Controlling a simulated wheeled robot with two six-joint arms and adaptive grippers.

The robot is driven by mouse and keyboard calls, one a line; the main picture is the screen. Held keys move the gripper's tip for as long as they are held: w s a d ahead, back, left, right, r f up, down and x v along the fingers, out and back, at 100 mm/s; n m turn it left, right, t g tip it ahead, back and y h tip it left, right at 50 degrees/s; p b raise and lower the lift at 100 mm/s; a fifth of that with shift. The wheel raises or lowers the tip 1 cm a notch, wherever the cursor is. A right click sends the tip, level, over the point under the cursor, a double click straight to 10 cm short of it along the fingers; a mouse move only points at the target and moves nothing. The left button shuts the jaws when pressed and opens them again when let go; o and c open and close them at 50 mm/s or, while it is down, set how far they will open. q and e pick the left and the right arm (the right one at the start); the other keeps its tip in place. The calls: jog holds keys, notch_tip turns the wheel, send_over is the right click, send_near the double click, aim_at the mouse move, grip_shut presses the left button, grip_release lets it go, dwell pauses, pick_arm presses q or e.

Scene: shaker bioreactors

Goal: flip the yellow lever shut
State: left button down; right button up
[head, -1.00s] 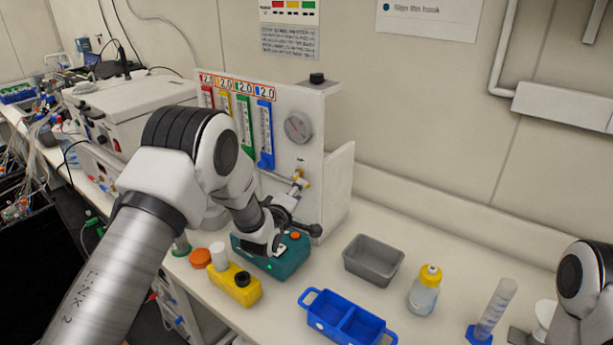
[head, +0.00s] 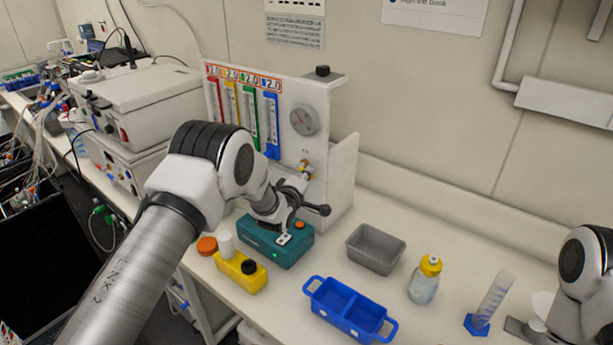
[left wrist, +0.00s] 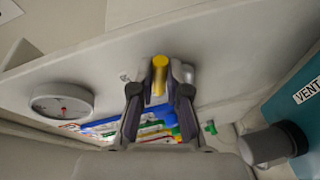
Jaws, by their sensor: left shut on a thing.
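The yellow lever (head: 306,170) sits low on the front of the white gas panel (head: 339,175), below the round gauge. In the left wrist view the yellow lever (left wrist: 160,72) lies between the two fingertips, its rounded end toward the camera. My left gripper (head: 297,186) is at the panel, and its fingers (left wrist: 160,92) are shut on the lever. The fingers and wrist hide part of the lever and its valve, so its exact angle is hard to tell. My right arm shows at the right edge; its fingertips do not show.
A teal box (head: 275,241) stands just below my left gripper. The gauge (head: 304,121) and coloured flow tubes are on the panel. A yellow block (head: 240,272), blue caddy (head: 349,308), grey tray (head: 375,249), bottle (head: 425,280) and cylinder (head: 492,295) stand on the bench.

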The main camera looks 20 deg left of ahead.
pick_arm(q)
jog(key=shift+w+r+n+g+h+b, duration=0.1)
jog(key=shift+r+n+g+h+b, duration=0.1)
jog(key=shift+r+n+b, duration=0.3)
jog(key=shift+r+n+g+h+b, duration=0.1)
jog(key=shift+r+n+g+b, duration=0.15)
jog(key=shift+n, duration=0.45)
jog(key=c, duration=1.2)
grip_release()
jog(key=shift+f, duration=0.1)
jog(key=shift+o, duration=0.2)
jog(key=v, duration=1.1)
jog(key=shift+s, duration=0.3)
jog(key=shift+a+f, duration=0.1)
jog(key=shift+f, duration=0.05)
